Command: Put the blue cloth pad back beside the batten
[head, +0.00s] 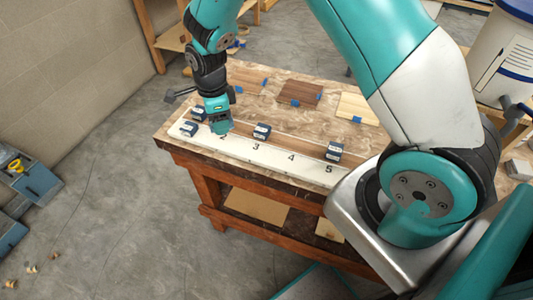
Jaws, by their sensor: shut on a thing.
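My gripper (219,118) is low over the left part of the workbench, near the number 2 on a long white board (274,158). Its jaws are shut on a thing. A teal-blue patch shows at its lower end, consistent with the blue cloth pad, but pad and fingers are hard to tell apart at this size. A brown strip, which looks like the batten (296,141), runs along the back of the white board. Whether the held thing touches the board is not clear.
Dark blue blocks with white labels stand along the board: one at its left end (189,129), one near 3 (262,131), one near 5 (334,151). Another (198,114) stands behind the left one. Wood pieces (300,92) with small blue bits lie behind.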

